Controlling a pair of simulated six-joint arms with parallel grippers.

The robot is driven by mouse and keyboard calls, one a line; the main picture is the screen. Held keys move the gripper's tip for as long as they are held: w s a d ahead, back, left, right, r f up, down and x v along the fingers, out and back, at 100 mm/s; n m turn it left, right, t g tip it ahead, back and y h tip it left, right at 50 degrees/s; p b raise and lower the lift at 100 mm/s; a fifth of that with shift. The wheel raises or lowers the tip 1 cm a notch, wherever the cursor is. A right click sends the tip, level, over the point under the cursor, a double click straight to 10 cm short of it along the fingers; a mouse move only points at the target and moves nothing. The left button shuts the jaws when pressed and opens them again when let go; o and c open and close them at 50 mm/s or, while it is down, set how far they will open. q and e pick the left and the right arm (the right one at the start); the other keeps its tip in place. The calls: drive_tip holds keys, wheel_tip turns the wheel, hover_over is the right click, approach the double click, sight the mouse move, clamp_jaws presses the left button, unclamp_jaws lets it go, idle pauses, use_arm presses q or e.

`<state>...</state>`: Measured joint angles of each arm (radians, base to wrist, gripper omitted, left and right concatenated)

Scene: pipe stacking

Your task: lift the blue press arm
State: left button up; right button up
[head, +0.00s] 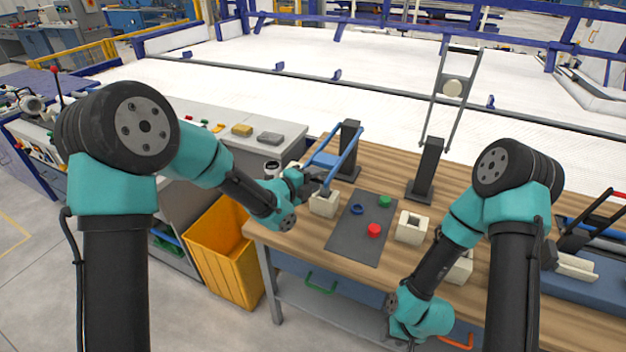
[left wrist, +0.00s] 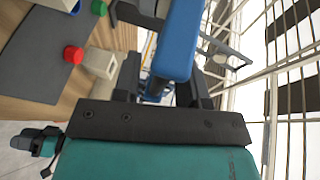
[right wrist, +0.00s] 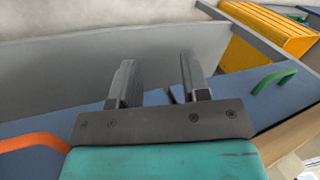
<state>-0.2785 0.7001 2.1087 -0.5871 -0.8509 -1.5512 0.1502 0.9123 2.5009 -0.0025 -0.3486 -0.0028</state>
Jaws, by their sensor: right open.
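The blue press arm (head: 345,150) belongs to a small press with a dark post (head: 349,140) at the back left of the wooden table. It slopes down toward the front left. My left gripper (head: 318,182) is at its lower end. In the left wrist view, the blue press arm (left wrist: 176,45) runs between the spread fingers of my left gripper (left wrist: 163,88), with a small gap seen on the left side. My right gripper (head: 408,338) is low in front of the table's front edge. In the right wrist view, my right gripper (right wrist: 158,80) is open and empty.
A dark mat (head: 350,245) holds a blue ring (head: 357,209), a green piece (head: 385,201) and a red piece (head: 374,230). Cream blocks (head: 411,228) stand beside it. A second press with a grey raised arm (head: 436,100) is to the right. A yellow bin (head: 218,250) stands left.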

use_arm(q)
clamp_jaws()
idle(0.3)
drive_tip(key=shift+r, duration=0.1)
